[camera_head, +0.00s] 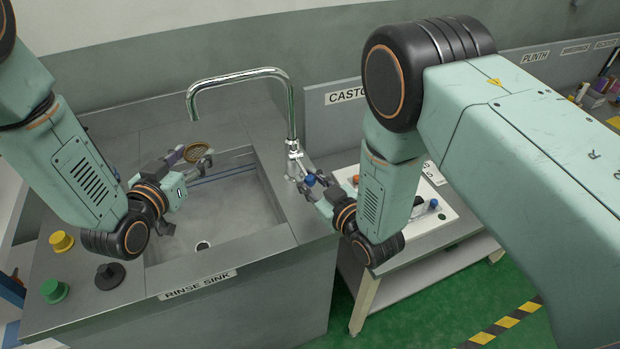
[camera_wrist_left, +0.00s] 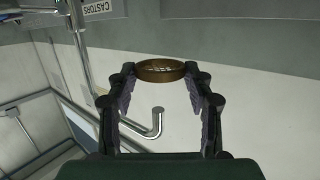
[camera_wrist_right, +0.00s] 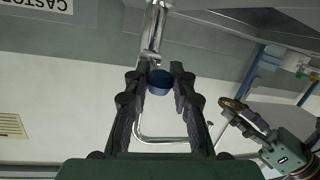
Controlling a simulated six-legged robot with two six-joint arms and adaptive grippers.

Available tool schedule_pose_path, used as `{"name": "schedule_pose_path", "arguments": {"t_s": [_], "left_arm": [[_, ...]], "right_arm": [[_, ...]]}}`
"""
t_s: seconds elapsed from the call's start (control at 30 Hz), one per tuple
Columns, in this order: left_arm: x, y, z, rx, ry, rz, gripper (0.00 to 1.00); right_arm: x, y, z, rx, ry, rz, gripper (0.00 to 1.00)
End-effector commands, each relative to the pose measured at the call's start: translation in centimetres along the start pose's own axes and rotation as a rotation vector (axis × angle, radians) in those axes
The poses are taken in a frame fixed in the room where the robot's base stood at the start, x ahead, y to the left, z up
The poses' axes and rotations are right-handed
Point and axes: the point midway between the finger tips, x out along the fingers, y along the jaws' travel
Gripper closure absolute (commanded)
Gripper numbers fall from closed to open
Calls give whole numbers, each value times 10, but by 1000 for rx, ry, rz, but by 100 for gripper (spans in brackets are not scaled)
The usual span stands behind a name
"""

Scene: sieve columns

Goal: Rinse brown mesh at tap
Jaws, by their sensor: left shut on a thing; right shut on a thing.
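My left gripper (camera_head: 170,165) is over the rinse sink (camera_head: 215,210), shut on a round brown mesh sieve (camera_head: 196,152). In the left wrist view the brown mesh (camera_wrist_left: 160,70) is between the fingertips, seen nearly edge-on. The chrome tap (camera_head: 240,75) stands at the sink's right side, and its spout end is above the mesh in the head view. My right gripper (camera_head: 308,188) is shut on the tap's blue knob (camera_head: 310,180). The blue knob (camera_wrist_right: 160,82) is between the fingers in the right wrist view. I cannot make out any water stream.
Yellow (camera_head: 61,242), green (camera_head: 54,290) and black (camera_head: 109,274) knobbed pieces stand on the counter left of the sink. A white board (camera_head: 440,212) with coloured knobs lies on the bench at right. The sink basin looks empty around its drain.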

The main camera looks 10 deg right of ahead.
Motion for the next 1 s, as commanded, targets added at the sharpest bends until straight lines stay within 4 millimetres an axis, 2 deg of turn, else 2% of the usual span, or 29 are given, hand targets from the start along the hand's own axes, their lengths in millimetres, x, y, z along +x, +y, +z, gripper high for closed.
{"name": "schedule_pose_path", "arguments": {"t_s": [0.2, 0.23, 0.5, 0.83, 1.0], "left_arm": [[0, 0, 0, 0, 0, 0, 67], [0, 0, 0, 0, 0, 0, 67], [0, 0, 0, 0, 0, 0, 67], [0, 0, 0, 0, 0, 0, 67], [0, 0, 0, 0, 0, 0, 67]], "right_arm": [[0, -1, 1, 0, -3, -2, 100], [-1, -1, 1, 1, -3, -2, 74], [0, -1, 1, 1, -3, -2, 52], [-3, 0, 1, 1, -3, -2, 52], [-23, 0, 1, 2, -5, -2, 52]]}}
